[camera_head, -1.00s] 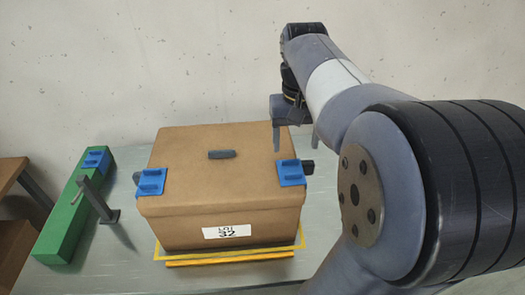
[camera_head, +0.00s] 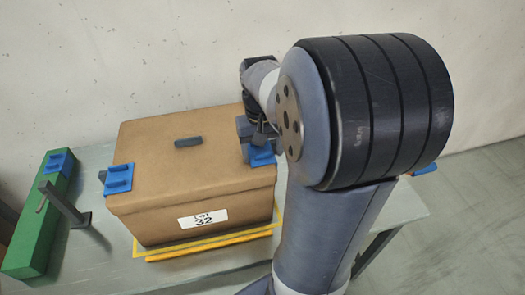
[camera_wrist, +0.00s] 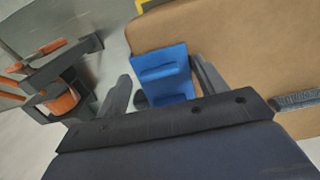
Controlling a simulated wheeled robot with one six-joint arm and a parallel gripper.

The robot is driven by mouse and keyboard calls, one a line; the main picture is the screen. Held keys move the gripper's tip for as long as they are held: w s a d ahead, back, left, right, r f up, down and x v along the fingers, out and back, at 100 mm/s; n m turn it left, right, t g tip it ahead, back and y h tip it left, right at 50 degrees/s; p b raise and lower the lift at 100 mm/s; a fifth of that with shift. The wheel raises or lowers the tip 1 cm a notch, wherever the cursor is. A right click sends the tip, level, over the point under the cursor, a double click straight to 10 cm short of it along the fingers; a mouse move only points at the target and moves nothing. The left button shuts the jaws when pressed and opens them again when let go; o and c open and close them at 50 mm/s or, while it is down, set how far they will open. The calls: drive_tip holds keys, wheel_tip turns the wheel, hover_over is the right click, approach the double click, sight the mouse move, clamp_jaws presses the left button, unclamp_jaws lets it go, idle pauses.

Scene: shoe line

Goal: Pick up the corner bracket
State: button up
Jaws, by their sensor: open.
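A blue corner bracket (camera_head: 261,155) sits on the right front corner of a brown box (camera_head: 180,195). In the wrist view the bracket (camera_wrist: 165,75) lies between the two fingers of my gripper (camera_wrist: 160,68), which is open with a finger on each side. My gripper (camera_head: 252,137) is right at the box's right edge; my arm hides part of it in the head view. A second blue bracket (camera_head: 118,179) sits on the box's left corner. A third blue bracket (camera_head: 57,163) lies on a green block. I cannot tell whether the fingers touch the bracket.
The box has a dark handle (camera_head: 188,141) on top and stands by yellow marking and a yellow strip (camera_head: 208,246). The green block (camera_head: 30,235) and a grey post (camera_head: 65,207) stand at left. Orange and black items (camera_wrist: 62,98) show at left in the wrist view.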

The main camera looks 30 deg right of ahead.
drive_tip(key=shift+c, duration=0.6)
drive_tip(key=c, duration=0.6)
